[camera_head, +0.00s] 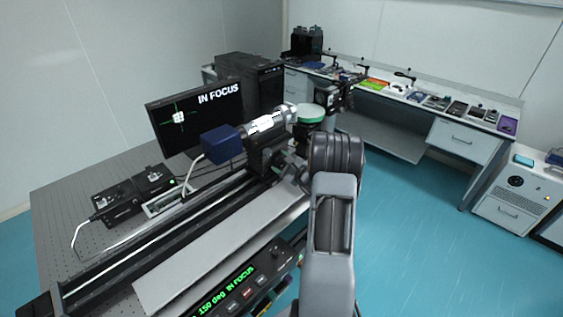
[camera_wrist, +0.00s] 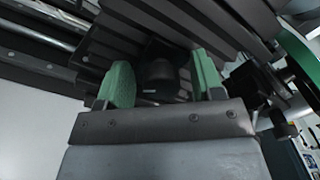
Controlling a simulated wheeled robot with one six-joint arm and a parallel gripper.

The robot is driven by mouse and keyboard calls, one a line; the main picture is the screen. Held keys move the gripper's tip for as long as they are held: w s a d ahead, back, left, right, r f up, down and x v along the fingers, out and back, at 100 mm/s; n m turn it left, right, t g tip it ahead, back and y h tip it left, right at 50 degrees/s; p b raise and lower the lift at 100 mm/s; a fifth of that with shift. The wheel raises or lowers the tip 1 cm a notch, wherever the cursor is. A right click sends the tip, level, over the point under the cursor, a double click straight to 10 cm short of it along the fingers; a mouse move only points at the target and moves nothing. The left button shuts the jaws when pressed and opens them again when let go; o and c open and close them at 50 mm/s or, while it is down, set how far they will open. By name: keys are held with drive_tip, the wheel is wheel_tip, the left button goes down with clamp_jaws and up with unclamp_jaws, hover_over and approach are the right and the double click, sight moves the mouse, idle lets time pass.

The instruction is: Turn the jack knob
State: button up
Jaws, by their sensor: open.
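The jack knob (camera_wrist: 158,76) is a dark round knob in front of black ribbed parts in the wrist view. My gripper (camera_wrist: 163,80) has green finger pads, one on each side of the knob. The fingers are open, with gaps visible beside the knob. In the head view my forearm covers part of the stage, and the knob cannot be made out there. A monitor (camera_head: 196,115) shows "IN FOCUS", and a front display (camera_head: 243,287) reads "150 deg IN FOCUS" in green.
A blue camera with a silver lens barrel (camera_head: 267,124) sits above the black rail (camera_head: 150,240) on the optical table (camera_head: 65,195). A round green-topped part (camera_head: 311,113) is beside the lens. A long bench (camera_head: 460,125) with small items stands behind. Blue floor (camera_head: 430,240) is clear at right.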

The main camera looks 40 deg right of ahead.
drive_tip(key=shift+c, duration=0.3)
drive_tip(key=c, duration=0.9)
drive_tip(key=shift+o, duration=0.2)
drive_tip(key=shift+f+m+b, duration=0.15)
drive_tip(key=shift+m+b, duration=0.25)
drive_tip(key=shift+b, duration=0.15)
drive_tip(key=shift+m, duration=0.3)
drive_tip(key=o, duration=0.9)
drive_tip(key=shift+s, duration=0.1)
drive_tip(key=s+b, duration=0.1)
drive_tip(key=s, duration=0.3)
drive_tip(key=s+d+b, duration=0.1)
drive_tip(key=s, duration=0.4)
drive_tip(key=s+d+b, duration=0.1)
drive_tip(key=s+b, duration=0.1)
drive_tip(key=s, duration=0.2)
drive_tip(key=shift+s+d, duration=0.2)
drive_tip(key=shift+s, duration=0.05)
